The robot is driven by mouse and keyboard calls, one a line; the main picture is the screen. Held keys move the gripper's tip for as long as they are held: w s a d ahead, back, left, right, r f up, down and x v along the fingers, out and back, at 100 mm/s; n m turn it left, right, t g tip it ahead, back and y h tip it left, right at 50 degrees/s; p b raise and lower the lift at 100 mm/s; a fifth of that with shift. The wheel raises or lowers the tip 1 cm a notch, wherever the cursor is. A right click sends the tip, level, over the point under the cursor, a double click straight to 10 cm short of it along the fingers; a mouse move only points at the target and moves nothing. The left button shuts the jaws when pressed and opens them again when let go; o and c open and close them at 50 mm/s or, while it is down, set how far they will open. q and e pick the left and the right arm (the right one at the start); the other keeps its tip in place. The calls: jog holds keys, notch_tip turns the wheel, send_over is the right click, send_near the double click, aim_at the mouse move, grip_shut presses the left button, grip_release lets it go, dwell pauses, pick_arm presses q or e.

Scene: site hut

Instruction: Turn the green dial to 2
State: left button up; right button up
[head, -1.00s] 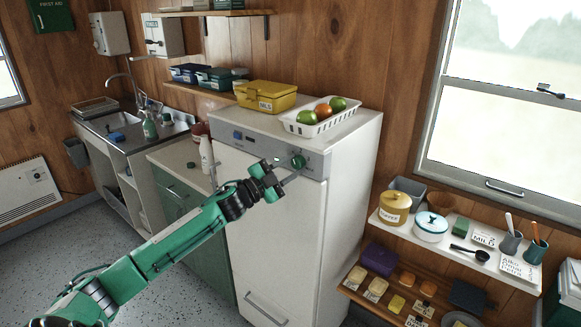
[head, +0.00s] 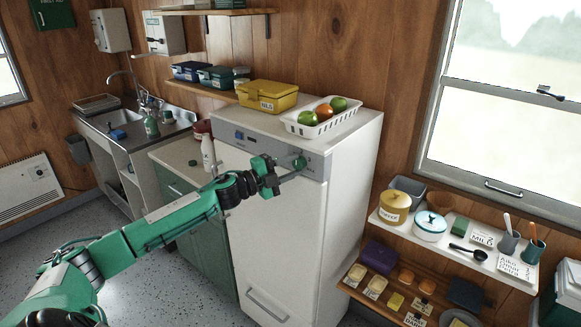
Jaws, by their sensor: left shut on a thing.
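The green dial (head: 300,163) is on the grey control strip near the top of the white fridge-like cabinet (head: 265,236). My left gripper (head: 292,172) reaches up from the lower left, with its fingertips at the dial and shut on it. The dial's numbers and pointer are too small to read. My right gripper is not in view.
A white basket (head: 321,131) with fruit and a yellow box (head: 268,97) are above the strip, the basket on the cabinet top. Shelves (head: 450,240) with jars, cups and food stand to the right under the window. A white bottle (head: 208,152) stands on the counter to the left.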

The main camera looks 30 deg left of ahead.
pick_arm(q)
jog(key=o, duration=1)
jog(key=shift+c, duration=0.2)
jog(key=shift+s+a+f+b, duration=0.25)
jog(key=shift+s+b, duration=0.1)
jog(key=shift+s, duration=0.1)
jog(key=b+v, duration=0.4)
jog(key=v, duration=0.8)
jog(key=shift+s+a, duration=0.2)
jog(key=shift+s, duration=0.15)
jog(key=shift+r, duration=0.1)
